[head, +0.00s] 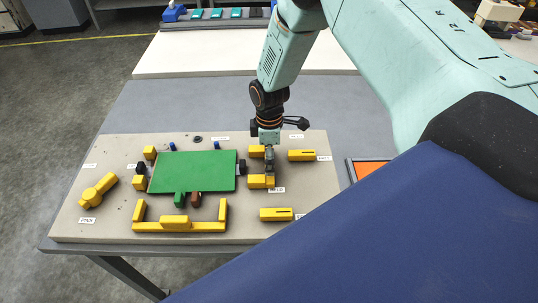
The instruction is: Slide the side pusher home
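A green plate (193,171) lies on the beige fixture board (60,228). A dark block (242,167) sits at the plate's right edge, in line with two yellow guide blocks, an upper one (257,152) and a lower one (258,182). This looks like the side pusher, but its body is mostly hidden by my gripper. My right gripper (269,170) points down between the yellow blocks, right of the dark block. Its fingers look close together, but whether they hold anything is hidden. My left gripper is out of view.
Yellow slotted blocks (302,155) stand right of my gripper. A yellow U-shaped bracket (180,226) lies in front of the plate, and a yellow angled piece (98,190) lies at left. A white table (190,55) stands behind.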

